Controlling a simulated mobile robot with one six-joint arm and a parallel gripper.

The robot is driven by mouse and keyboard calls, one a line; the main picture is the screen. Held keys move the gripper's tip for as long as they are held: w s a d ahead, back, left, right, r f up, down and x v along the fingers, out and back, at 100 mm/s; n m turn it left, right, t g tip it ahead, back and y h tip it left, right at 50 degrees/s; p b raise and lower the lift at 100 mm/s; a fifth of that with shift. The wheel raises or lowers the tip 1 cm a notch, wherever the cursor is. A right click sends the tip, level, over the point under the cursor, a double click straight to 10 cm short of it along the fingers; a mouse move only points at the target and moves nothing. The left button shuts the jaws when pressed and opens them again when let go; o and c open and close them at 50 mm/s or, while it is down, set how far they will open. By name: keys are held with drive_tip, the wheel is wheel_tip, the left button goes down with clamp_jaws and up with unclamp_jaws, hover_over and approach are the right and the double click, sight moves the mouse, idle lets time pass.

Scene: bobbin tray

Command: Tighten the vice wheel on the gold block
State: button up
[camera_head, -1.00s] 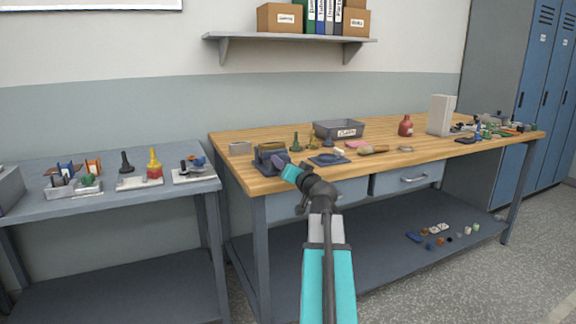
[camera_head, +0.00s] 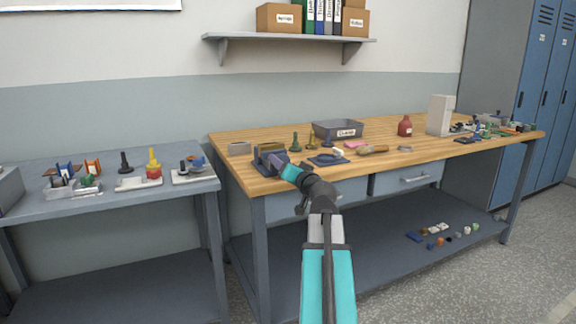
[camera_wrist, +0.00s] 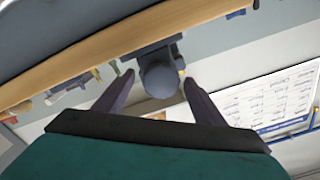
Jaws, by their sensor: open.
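The vice (camera_head: 260,149) is a dark blue-grey block at the left front of the wooden bench. A gold-brown patch, perhaps the gold block, shows at its top but is too small to make out. In the wrist view a round dark grey knob, which looks like the vice wheel (camera_wrist: 158,82), stands out from the vice body (camera_wrist: 150,58). My gripper (camera_head: 276,163) is at the front of the vice. Its two dark fingers are open, one on each side of the wheel, with visible gaps. The gripper partly hides the wheel in the head view.
Green and gold pieces and a grey bin (camera_head: 338,130) are behind. A brush (camera_head: 372,150) lies further right. The grey side table (camera_head: 110,200) is left, across a narrow gap.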

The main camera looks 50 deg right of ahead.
drive_tip(key=shift+s+a, duration=0.1)
drive_tip(key=b+v, duration=0.2)
drive_tip(key=v, duration=0.6)
drive_tip(key=shift+s+f+b, duration=0.2)
drive_tip(key=shift+s+b, duration=0.05)
drive_tip(key=shift+b, duration=0.1)
drive_tip(key=shift+b+v, duration=2.55)
drive_tip(key=shift+b, duration=1.4)
drive_tip(key=shift+r, duration=0.1)
